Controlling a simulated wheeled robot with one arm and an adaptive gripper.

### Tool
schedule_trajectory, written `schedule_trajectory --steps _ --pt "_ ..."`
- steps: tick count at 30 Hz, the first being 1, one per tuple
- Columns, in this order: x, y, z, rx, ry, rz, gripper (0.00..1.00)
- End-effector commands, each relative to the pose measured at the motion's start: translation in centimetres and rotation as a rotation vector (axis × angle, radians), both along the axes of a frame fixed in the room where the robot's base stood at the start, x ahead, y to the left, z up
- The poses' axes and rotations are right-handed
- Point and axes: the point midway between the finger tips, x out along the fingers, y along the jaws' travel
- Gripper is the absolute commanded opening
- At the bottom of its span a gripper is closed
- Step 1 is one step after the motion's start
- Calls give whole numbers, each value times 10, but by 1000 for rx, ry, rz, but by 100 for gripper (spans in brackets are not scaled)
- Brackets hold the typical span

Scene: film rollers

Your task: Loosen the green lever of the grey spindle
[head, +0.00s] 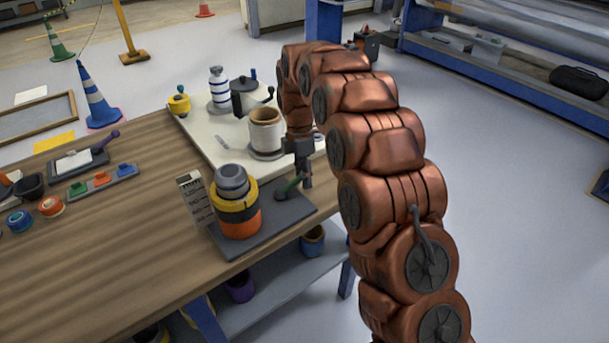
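The grey spindle (231,178) stands upright near the table's right edge, with yellow and orange rolls (238,212) around it. It rises from a dark grey base plate (268,229).
A white board (205,128) behind holds a cream roll (265,130), a white-blue bottle (219,88) and a yellow roll (179,104). The front table top is clear.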

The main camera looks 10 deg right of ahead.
Motion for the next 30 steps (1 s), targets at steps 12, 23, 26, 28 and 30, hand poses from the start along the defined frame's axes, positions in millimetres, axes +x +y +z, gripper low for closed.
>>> schedule_trajectory --steps 12,23,26,28,30 --pt "0 -1 1 0 0 -1 55" --pt "6 0 24 0 -4 -1 55" --pt "8 0 36 0 -4 -1 55" --pt "9 1 45 -1 -3 -1 55" --pt "12 1 54 0 -7 -1 55"
